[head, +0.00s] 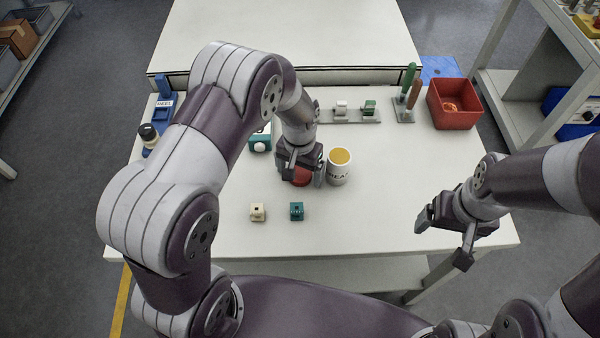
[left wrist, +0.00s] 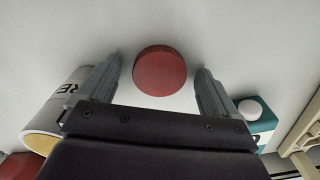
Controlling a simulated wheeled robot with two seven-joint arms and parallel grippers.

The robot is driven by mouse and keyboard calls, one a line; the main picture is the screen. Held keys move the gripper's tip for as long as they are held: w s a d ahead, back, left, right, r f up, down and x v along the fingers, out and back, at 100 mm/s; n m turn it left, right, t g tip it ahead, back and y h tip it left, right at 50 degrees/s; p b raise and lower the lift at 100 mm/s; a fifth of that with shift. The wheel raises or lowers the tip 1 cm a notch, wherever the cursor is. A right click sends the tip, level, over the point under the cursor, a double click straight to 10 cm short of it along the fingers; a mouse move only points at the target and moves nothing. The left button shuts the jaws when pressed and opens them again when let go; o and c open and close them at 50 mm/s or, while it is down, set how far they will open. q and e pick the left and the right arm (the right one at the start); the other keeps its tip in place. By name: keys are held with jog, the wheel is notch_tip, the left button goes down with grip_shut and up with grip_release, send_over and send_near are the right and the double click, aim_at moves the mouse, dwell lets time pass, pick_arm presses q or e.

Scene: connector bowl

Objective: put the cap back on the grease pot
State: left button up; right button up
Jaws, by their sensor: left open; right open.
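The grease pot (head: 339,168) is a white open-topped cylinder with yellow grease inside and dark lettering. It stands on the table and also shows at the left of the left wrist view (left wrist: 45,122). The red round cap (head: 301,178) lies on the table just left of the pot, partly hidden by my left gripper. In the left wrist view the cap (left wrist: 160,71) lies between and beyond the two fingertips, with gaps on both sides. My left gripper (head: 301,180) is open above the cap.
A cream connector (head: 257,211) and a teal connector (head: 296,211) lie in front of the cap. A teal-and-white block (head: 260,140) stands to the left. Behind are a grey rack (head: 349,117), upright tools (head: 409,92) and a red bin (head: 454,104). The table's right front is clear.

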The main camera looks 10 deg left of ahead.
aim_at(300, 173)
pick_arm(q)
jog(key=c, duration=1.1)
notch_tip(300, 173, up, 10)
